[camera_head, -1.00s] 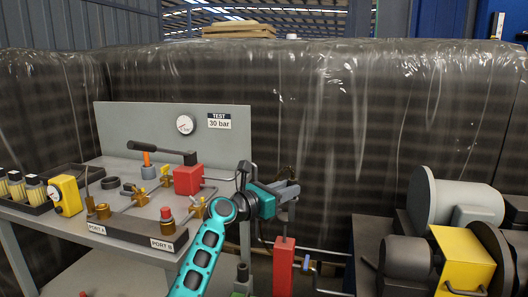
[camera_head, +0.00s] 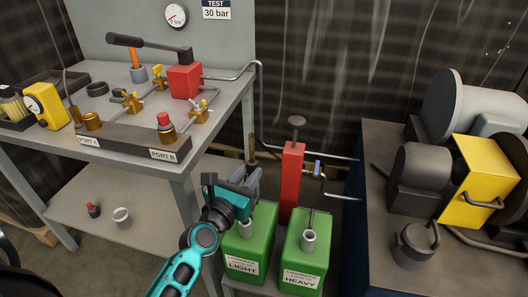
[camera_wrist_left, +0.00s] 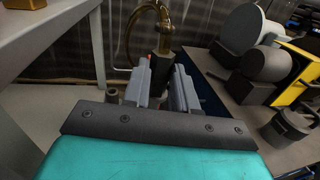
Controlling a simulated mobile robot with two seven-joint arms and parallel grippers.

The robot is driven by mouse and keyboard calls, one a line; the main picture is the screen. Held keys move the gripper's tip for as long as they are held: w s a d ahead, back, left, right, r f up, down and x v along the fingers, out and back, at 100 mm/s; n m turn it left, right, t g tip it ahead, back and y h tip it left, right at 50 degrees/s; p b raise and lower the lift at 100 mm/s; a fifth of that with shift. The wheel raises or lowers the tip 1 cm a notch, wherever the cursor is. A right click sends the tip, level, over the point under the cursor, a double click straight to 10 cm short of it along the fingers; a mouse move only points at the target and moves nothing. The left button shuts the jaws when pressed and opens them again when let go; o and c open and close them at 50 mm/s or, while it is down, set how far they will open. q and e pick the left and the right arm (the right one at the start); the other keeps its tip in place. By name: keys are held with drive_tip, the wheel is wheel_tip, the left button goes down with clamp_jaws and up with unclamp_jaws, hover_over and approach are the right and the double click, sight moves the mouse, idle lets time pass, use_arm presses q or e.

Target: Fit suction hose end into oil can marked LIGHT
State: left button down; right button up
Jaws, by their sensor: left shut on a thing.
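My left gripper (camera_head: 253,180) is in the middle of the head view, above the green oil can marked LIGHT (camera_head: 242,262), whose top it partly covers. In the left wrist view its grey fingers (camera_wrist_left: 163,88) are shut on the dark grip of the suction hose end (camera_wrist_left: 160,65). A curved brass tube rises from that grip. In the head view a brass piece of the hose end (camera_head: 252,147) stands up beyond the fingers. Its lower tip is hidden. The LIGHT can has a grey neck just below the gripper. My right gripper is not in view.
A green can marked HEAVY (camera_head: 302,276) stands close on the right, with a grey neck. Behind it rises a red pump column (camera_head: 291,180) with pipes. A grey test bench (camera_head: 130,110) is at the left. A dark stand with a motor and yellow guard (camera_head: 480,180) is at the right.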

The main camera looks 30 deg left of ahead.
use_arm(q)
drive_tip(key=shift+s+a+f+n+y, duration=0.1)
drive_tip(key=shift+a+f+n+y, duration=0.15)
drive_tip(key=shift+a+f+y, duration=0.3)
drive_tip(key=shift+s+a+f+n+y, duration=0.1)
drive_tip(key=shift+a+f+n+y, duration=0.2)
drive_tip(key=shift+f, duration=0.45)
drive_tip(key=shift+s+a+f+n+y, duration=0.1)
drive_tip(key=shift+a+f+n+y, duration=0.25)
drive_tip(key=shift+f, duration=0.3)
wheel_tip(320, 180, down, 6)
drive_tip(key=b, duration=0.5)
drive_tip(key=shift+s+r+b, duration=0.1)
drive_tip(key=shift+b, duration=0.3)
